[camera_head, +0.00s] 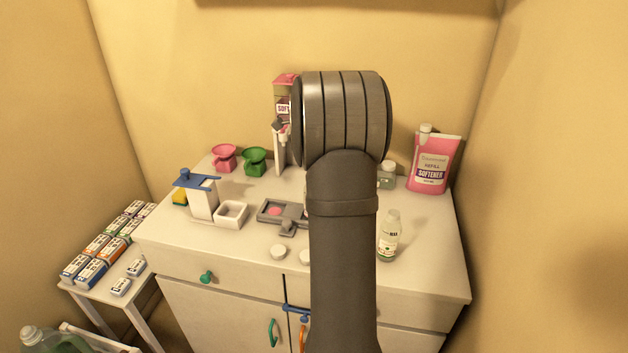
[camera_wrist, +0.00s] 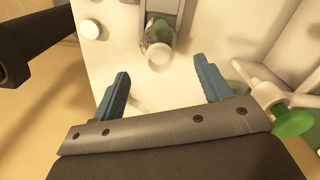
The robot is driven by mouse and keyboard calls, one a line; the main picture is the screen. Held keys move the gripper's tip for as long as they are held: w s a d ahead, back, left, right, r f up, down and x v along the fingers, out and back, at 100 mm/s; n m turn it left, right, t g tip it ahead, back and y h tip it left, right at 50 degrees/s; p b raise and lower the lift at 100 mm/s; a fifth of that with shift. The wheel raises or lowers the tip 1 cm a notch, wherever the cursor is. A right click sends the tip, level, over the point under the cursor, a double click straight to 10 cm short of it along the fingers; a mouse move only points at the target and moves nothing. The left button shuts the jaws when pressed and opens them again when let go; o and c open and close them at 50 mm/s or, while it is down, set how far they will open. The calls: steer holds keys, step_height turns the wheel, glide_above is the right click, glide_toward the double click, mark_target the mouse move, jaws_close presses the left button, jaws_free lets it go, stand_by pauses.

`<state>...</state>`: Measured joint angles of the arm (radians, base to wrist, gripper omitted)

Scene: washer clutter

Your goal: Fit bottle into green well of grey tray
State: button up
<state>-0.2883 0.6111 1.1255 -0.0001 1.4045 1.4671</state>
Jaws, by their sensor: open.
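A small clear bottle (camera_head: 388,235) with a white label and green contents stands upright on the counter, right of my arm in the head view. The grey tray (camera_head: 265,216) lies left of my arm and shows a pink well; my arm hides its right side. In the wrist view a clear round bottle top (camera_wrist: 158,52) with green showing behind it is at the near end of a grey piece (camera_wrist: 179,12); I cannot tell whether it sits in a well. My gripper (camera_wrist: 160,78) is open, its blue fingers apart and empty, with the bottle top beyond and between them.
A greenish jar (camera_head: 387,176) and a pink softener pouch (camera_head: 432,165) stand at the back right. Pink (camera_head: 223,158) and green (camera_head: 255,161) funnel-like pieces, a white square dish (camera_head: 231,215) and a blue-topped stand (camera_head: 203,200) are left. White discs (camera_head: 278,252) lie in front.

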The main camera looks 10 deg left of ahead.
step_height(320, 180, up, 6)
steer(key=shift+f, duration=0.25)
step_height(320, 180, down, 13)
steer(key=shift+r, duration=0.2)
step_height(320, 180, up, 3)
steer(key=shift+f, duration=0.15)
steer(key=shift+r, duration=0.8)
